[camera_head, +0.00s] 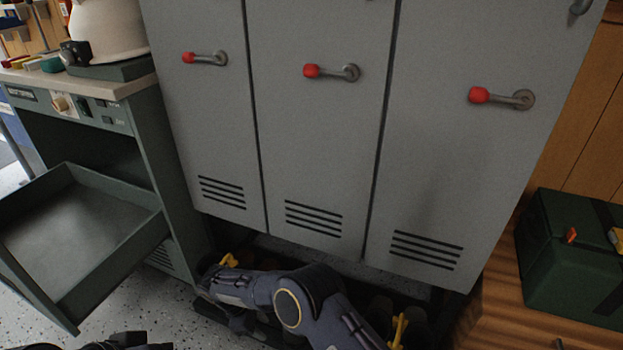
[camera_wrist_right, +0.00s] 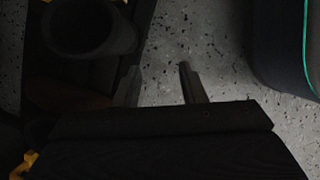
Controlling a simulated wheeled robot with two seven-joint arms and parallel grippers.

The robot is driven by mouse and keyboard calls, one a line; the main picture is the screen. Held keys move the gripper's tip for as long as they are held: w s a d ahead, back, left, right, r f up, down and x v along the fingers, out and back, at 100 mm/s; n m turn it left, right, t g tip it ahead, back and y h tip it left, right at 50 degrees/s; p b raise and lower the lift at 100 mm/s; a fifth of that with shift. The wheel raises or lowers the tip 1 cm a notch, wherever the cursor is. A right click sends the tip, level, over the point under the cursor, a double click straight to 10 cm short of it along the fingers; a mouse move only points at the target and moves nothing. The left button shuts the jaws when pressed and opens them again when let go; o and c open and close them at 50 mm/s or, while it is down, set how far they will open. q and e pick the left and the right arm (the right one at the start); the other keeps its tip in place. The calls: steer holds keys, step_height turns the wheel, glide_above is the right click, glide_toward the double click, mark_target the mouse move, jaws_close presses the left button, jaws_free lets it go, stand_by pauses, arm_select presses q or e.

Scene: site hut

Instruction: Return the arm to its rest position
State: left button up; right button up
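My right arm (camera_head: 300,300) reaches in from the bottom of the head view and bends left, low in front of the lockers. In the right wrist view my right gripper (camera_wrist_right: 157,72) has its two fingers apart with nothing between them, over speckled floor. A dark boot-like shape (camera_wrist_right: 90,28) is left of the fingers in that view. In the head view the right fingertips cannot be made out. Dark parts of mine (camera_head: 130,342) show at the bottom left edge, cut off; the left fingers cannot be made out.
Three grey locker doors (camera_head: 318,130) with red-tipped handles are shut. A low dark rack with yellow pieces (camera_head: 398,330) lies beneath them. An open drawer (camera_head: 80,235) juts from the green desk (camera_head: 160,150) at left. A green case (camera_head: 570,260) stands at right on wood.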

steer(key=w+d+r+m+y, duration=0.1)
steer(key=d+r+m+y, duration=0.25)
steer(key=d+r, duration=0.9)
steer(key=d+r+m+y, duration=0.2)
steer(key=d+r+m, duration=0.3)
steer(key=d+r, duration=0.75)
steer(key=s+d+r+m+t+y, duration=0.2)
steer(key=s+d+r+m, duration=0.4)
steer(key=s+r, duration=0.4)
steer(key=s+d+f+m+t, duration=0.1)
steer(key=s+d+m+t, duration=0.1)
steer(key=s, duration=0.5)
steer(key=s+d+f+m+t, duration=0.2)
steer(key=s+m, duration=0.1)
steer(key=s, duration=0.4)
step_height(320, 180, up, 35)
steer(key=p, duration=3.4)
steer(key=shift+a+y+p, duration=0.3)
steer(key=shift+y+p, duration=0.1)
steer(key=shift+y, duration=0.05)
steer(key=shift+w, duration=0.1)
